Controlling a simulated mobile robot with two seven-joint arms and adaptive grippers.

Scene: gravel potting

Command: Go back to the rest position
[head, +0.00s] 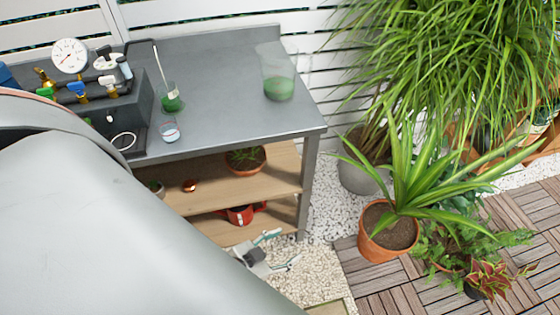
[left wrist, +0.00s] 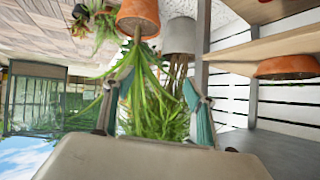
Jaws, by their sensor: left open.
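My left gripper (head: 281,249) is in the lower middle of the head view, above the pale gravel and in front of the bench's lower shelves. Its two fingers are spread apart with nothing between them. In the left wrist view the gripper (left wrist: 158,80) also shows open and empty, with the plants beyond it. That view looks upside down. My own large grey arm part covers the lower left of the head view. My right gripper is in neither view.
A grey workbench (head: 225,115) holds a beaker with green contents (head: 278,88), a smaller green one (head: 171,101), a small glass (head: 170,132) and a gauge (head: 69,55). Wooden shelves (head: 225,185) hold pots. A terracotta-potted plant (head: 385,240) stands to the right.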

